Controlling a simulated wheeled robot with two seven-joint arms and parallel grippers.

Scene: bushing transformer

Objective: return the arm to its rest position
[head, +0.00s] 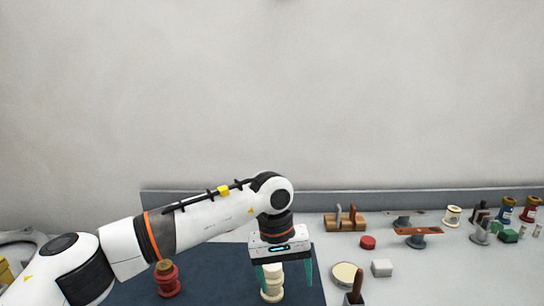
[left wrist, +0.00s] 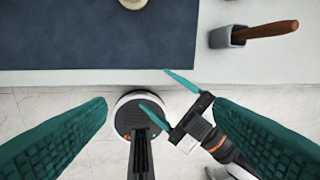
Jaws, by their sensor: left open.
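My left gripper (head: 284,280) hangs fingers-down over the dark blue mat (head: 215,262) in the head view. Its teal fingers are wide apart, and in the left wrist view the gap (left wrist: 160,140) holds nothing. A cream ribbed bushing (head: 271,284) shows between the fingers in the head view; a cream piece (left wrist: 133,4) at the top edge of the left wrist view lies beyond them. A red bushing (head: 168,279) stands on the mat to the left. My right gripper (left wrist: 168,98) shows in the left wrist view, its teal fingers apart and empty, past the table's front edge.
A grey holder with a brown handle (left wrist: 232,37) stands right of the mat. A round cream-topped tin (head: 345,274), white block (head: 381,268), red piece (head: 367,242) and wooden rack (head: 345,222) stand to the right. Several small parts crowd the far right. A grey ledge runs along the back.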

